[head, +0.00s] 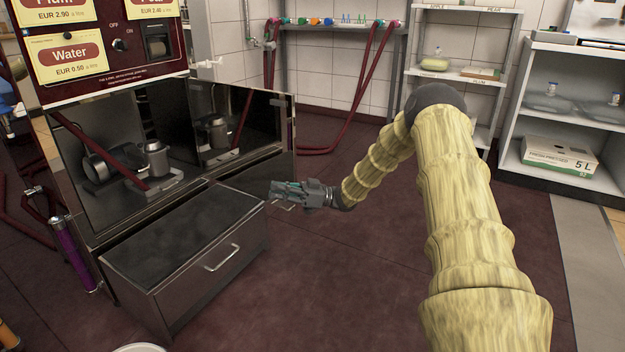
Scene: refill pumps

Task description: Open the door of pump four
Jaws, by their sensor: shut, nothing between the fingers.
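A dark red pump cabinet (120,78) stands at the left, with price signs on top and a glossy dark front below. No number four is readable on it, so I cannot tell which door is pump four's. A dark panel (275,125) forms the right part of the front. My gripper (273,190) is shut and empty, pointing left in front of the cabinet's lower right part. A small pale handle (285,206) shows just below it, partly hidden by the gripper. I cannot tell if they touch.
A dark box-like unit with a bar handle (222,257) juts out at the cabinet's base. A purple cylinder (72,255) stands at its left. Red hoses (365,85) hang at the back. Shelves (562,120) stand at the right. The floor (330,280) between is clear.

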